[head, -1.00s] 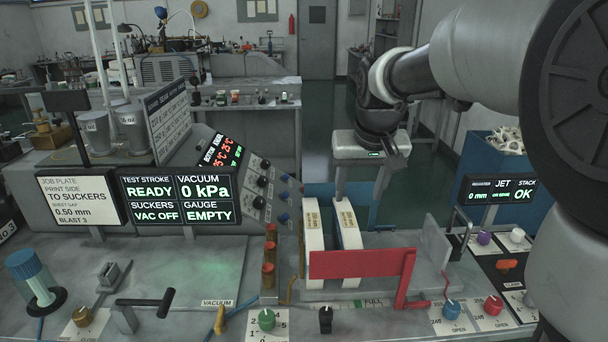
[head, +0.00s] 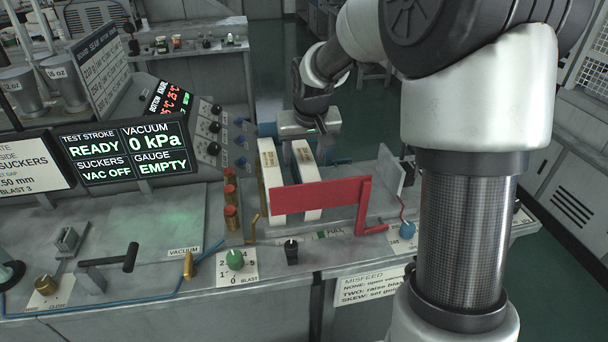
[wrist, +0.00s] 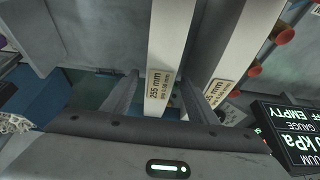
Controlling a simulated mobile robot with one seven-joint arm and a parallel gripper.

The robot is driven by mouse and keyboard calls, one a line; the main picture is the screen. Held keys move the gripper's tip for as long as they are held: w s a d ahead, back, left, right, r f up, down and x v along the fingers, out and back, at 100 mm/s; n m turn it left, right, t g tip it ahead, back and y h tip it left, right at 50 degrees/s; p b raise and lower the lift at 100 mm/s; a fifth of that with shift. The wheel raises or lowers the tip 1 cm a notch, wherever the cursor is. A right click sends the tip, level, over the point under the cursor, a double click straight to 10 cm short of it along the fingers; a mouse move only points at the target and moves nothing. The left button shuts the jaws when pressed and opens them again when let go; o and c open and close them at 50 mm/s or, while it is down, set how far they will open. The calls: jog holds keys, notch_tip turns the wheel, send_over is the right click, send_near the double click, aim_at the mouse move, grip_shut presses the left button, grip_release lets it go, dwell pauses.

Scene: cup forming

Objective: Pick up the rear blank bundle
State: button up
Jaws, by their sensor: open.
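Two white blank bundles stand upright side by side behind a red bar: the left one (head: 270,178) and the right one (head: 304,158), each with a tan label on top. The frames do not name which is the rear one. My gripper (head: 304,144) is low over the right bundle. In the wrist view, my gripper (wrist: 162,82) is open, with its fingers on either side of one bundle (wrist: 167,45) labelled 255 mm. The other bundle (wrist: 240,45) is outside the right finger. I cannot tell whether the fingers touch the bundle.
The red bar (head: 320,206) crosses in front of the bundles. A grey upright plate (head: 391,172) stands to their right. Red-topped brass posts (head: 230,195) and a display (head: 127,152) stand to the left. Knobs line the front edge. Some bench surface at right is clear.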

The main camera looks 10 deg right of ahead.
jog(key=x, duration=0.5)
jog(key=shift+s+d, duration=0.1)
jog(key=shift+s, duration=0.1)
grip_shut()
jog(key=shift+w+r, duration=0.1)
jog(key=shift+r, duration=0.05)
